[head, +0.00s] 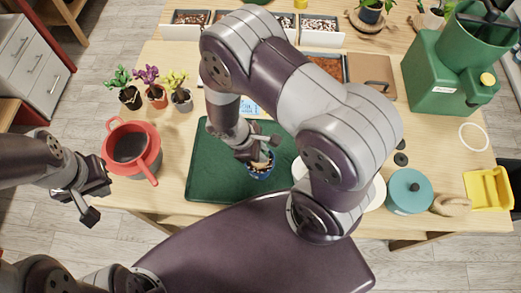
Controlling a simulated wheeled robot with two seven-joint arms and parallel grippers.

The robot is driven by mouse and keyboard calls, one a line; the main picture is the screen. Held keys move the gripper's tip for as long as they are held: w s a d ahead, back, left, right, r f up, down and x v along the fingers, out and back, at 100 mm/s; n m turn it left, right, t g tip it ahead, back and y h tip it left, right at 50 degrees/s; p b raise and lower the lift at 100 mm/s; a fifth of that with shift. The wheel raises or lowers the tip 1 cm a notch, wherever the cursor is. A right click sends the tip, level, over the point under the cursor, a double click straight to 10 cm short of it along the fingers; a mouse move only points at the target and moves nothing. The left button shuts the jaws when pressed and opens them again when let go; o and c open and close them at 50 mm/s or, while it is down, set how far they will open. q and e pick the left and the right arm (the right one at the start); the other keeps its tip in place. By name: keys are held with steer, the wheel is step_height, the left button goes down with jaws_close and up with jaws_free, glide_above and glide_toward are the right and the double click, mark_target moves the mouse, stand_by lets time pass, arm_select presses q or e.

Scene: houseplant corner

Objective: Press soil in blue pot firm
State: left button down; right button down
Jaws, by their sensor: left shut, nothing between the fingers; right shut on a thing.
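The blue pot (261,172) stands on the dark green mat (207,170), near the mat's middle right. My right gripper (258,153) is directly over the pot, low at its mouth, and shut on a pale tan thing (262,163) that is mostly hidden. I cannot tell whether this thing touches the soil. The soil is largely covered by the gripper and the held thing. My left gripper (93,203) is shut and empty, off the table's left front edge, below the red container (133,151).
Three small potted plants (156,96) stand at the back left. A white plate (377,192), partly behind my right arm, and a teal lidded pot (409,190) are at right.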

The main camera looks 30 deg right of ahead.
steer(key=shift+a, duration=0.1)
stand_by(0.3)
steer(key=shift+f+b, duration=0.4)
steer(key=shift+f, duration=0.05)
stand_by(1.1)
step_height(320, 180, up, 8)
steer(key=p, duration=0.7)
steer(key=shift+r, duration=0.1)
